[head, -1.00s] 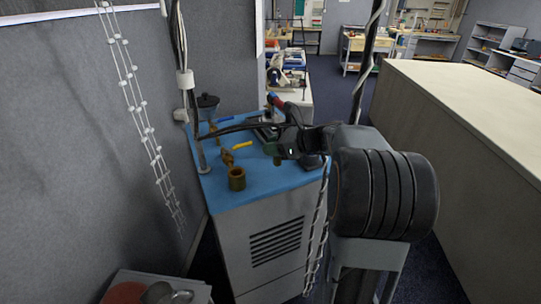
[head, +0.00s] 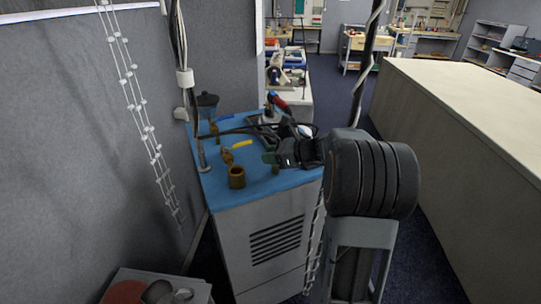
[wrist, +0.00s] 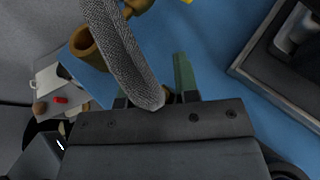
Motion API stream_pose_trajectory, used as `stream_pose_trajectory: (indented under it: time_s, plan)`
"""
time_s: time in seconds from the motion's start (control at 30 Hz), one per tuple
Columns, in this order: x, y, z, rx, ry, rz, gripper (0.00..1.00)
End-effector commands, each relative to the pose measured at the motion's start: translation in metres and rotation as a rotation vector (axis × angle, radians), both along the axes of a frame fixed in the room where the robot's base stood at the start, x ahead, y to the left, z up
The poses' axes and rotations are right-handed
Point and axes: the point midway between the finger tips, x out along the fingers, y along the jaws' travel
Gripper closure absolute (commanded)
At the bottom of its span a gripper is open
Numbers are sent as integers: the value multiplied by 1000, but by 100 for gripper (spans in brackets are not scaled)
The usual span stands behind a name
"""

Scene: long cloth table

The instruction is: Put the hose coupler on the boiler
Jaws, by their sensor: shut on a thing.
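A grey cabinet with a vent grille and a blue top (head: 228,226) looks like the boiler. My gripper (head: 272,160) is low over the right side of its blue top. In the wrist view, my gripper (wrist: 156,92) has a green finger showing on the right. A grey braided hose (wrist: 125,55) runs up-left from between the fingers, with a bit of brass beside its end; this looks like the hose coupler, held by my gripper. Whether the coupler touches the blue top cannot be told.
An open brass cup (head: 237,178) stands near the top's front edge, left of my gripper. A brass valve with a yellow handle (head: 241,144) is behind it. A dark funnel-like pot (head: 207,103) stands at the back. A long pale table (head: 470,120) is at right.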

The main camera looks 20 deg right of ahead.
Motion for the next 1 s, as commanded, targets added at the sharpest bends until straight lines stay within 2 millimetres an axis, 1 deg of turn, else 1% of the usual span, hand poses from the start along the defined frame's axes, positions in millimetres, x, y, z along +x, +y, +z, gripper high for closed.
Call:
stream_pose_trajectory:
  time_s: [0.03,0.07,0.3,0.53,0.63,0.67,0.77,1.0]
  plan:
    - [0,0,-3,0,0,0,99]
    - [0,0,-2,0,0,0,69]
    - [0,0,-2,1,1,0,46]
    - [0,0,-1,0,0,0,46]
    - [0,0,5,0,0,0,46]
    - [-2,-3,4,-1,-1,-2,46]
    - [-11,-13,9,-1,-2,-3,46]
    - [-43,-43,27,-2,-2,-4,46]
